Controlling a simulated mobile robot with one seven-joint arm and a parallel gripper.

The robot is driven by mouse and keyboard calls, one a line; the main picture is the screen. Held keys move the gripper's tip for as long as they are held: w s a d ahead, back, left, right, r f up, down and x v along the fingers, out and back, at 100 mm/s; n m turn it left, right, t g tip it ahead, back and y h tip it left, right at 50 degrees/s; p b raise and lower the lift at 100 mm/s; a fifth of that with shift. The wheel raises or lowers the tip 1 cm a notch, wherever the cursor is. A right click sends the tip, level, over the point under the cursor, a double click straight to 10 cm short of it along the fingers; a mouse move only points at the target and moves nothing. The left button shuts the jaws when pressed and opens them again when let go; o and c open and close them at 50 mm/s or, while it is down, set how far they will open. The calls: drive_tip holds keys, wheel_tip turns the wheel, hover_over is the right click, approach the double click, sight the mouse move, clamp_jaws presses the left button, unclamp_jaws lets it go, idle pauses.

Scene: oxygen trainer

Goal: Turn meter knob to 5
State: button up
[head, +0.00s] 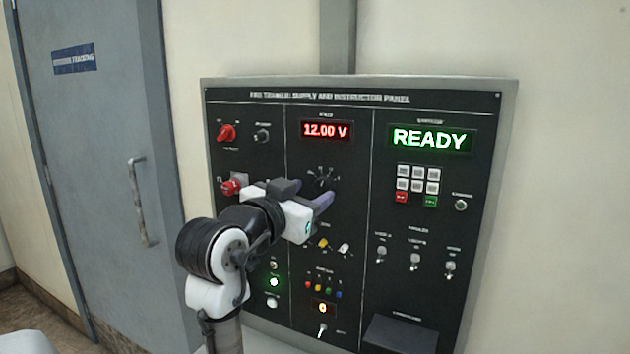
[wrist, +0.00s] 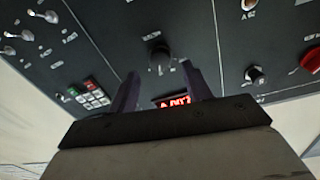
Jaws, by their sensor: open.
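The meter knob (wrist: 160,57) is a dark round knob on the black panel, just beyond and between my fingertips in the wrist view. In the head view my gripper largely covers it, and only its ring of scale marks shows above the fingers. Its pointer setting is too small to read. My gripper (head: 310,192) is open in front of the panel's middle column, with its two fingers (wrist: 160,74) spread either side of the knob's line. Nothing is held, and I cannot tell whether the fingers touch the knob. The red meter display (head: 326,130) reads 12.00 V.
Red knobs (head: 227,132) are at the panel's left. A green READY display (head: 430,138), a keypad (head: 418,180) and toggle switches (head: 415,260) fill the right column. Small coloured buttons (head: 320,288) sit below my gripper. A grey door (head: 110,150) stands left.

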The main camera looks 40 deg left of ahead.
sight(323, 186)
drive_tip(key=shift+w+a+p, duration=0.15)
drive_tip(key=shift+w, duration=0.6)
drive_tip(key=shift+w+a+p, duration=0.15)
drive_tip(key=shift+w, duration=0.55)
drive_tip(key=shift+c, duration=0.2)
drive_tip(key=c, duration=0.9)
drive_tip(key=shift+f, duration=0.1)
drive_tip(key=m+b, duration=0.3)
drive_tip(key=shift+m, duration=0.3)
drive_tip(key=shift+d+m+b, duration=0.1)
drive_tip(key=shift+m+b, duration=1.05)
drive_tip(key=shift+m, duration=0.95)
